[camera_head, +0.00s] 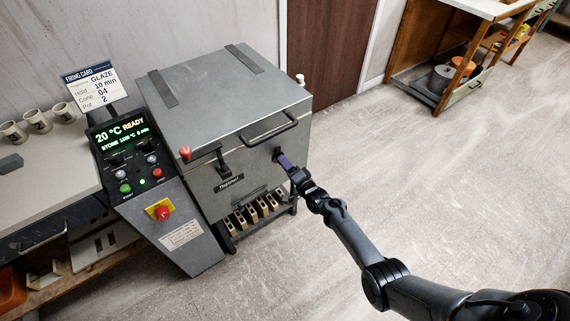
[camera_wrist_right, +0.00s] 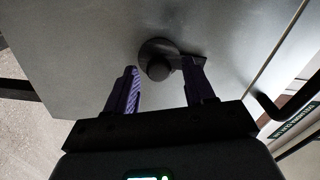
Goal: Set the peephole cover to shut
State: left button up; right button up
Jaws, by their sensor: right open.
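The kiln (camera_head: 250,175) is a grey box with a closed lid. Its peephole cover (camera_head: 277,154) is a small dark piece on the front face, right of the latch and partly hidden by my right gripper. In the right wrist view the cover (camera_wrist_right: 150,48) is a dark round disc with a knob (camera_wrist_right: 159,71). My right gripper (camera_head: 284,161) is at the kiln front. Its purple fingers are open on either side of the knob (camera_wrist_right: 163,67); the right finger overlaps the cover's edge, and I cannot tell whether it touches. My left gripper is not in view.
The control panel (camera_head: 140,165) stands left of the kiln and reads READY at 20 °C. A lid handle (camera_head: 268,130) and a front latch (camera_head: 222,166) stick out near the cover. Kiln props (camera_head: 255,212) sit below. The floor at right is clear.

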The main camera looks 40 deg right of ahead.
jog(key=s+p, duration=0.4)
jog(key=s, duration=0.6)
jog(key=shift+s+a, duration=0.15)
jog(key=shift+a, duration=0.1)
